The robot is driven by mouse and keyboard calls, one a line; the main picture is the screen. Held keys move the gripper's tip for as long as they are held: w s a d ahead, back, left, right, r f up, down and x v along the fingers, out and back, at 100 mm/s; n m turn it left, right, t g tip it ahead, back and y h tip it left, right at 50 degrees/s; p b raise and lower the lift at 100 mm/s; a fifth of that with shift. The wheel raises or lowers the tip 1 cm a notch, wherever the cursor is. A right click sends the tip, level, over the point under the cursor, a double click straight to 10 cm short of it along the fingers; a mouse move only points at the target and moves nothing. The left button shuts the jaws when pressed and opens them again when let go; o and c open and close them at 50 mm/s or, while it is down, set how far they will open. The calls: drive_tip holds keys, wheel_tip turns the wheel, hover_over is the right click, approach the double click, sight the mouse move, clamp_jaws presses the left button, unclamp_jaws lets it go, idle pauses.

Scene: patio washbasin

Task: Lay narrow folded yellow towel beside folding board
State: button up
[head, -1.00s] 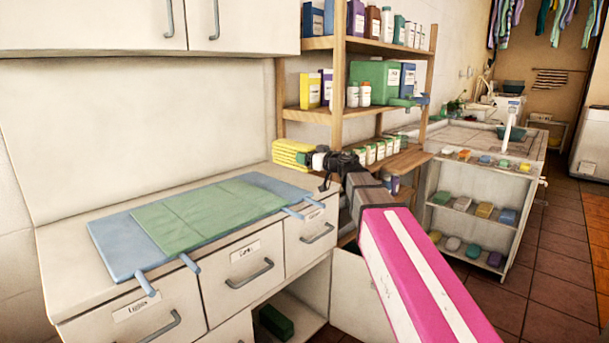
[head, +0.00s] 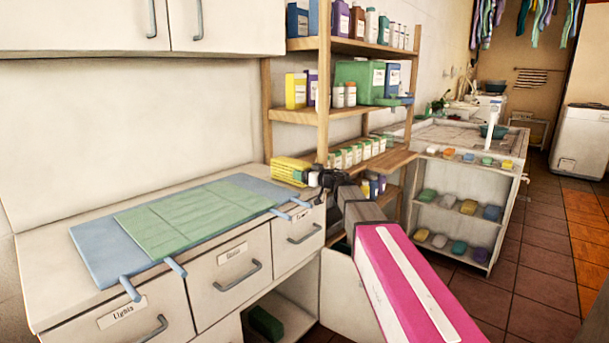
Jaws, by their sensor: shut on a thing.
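The narrow folded yellow towel (head: 289,170) is at the far right end of the counter, just past the blue folding board (head: 98,252). It appears at or just above the counter top; I cannot tell whether it touches. My gripper (head: 314,179) is shut on the towel's right end; the fingertips are small and partly hidden by my arm. The board lies flat with a green cloth (head: 185,218) spread on it. Its blue handles stick out over the counter's front edge.
A wooden shelf rack (head: 325,100) with bottles and boxes stands close behind and right of the towel. White drawers (head: 232,268) are under the counter (head: 40,270). A tiled basin unit with soap shelves (head: 460,205) stands to the right.

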drive_tip(key=shift+f, duration=0.35)
drive_tip(key=o, duration=1)
drive_tip(key=shift+r, duration=0.1)
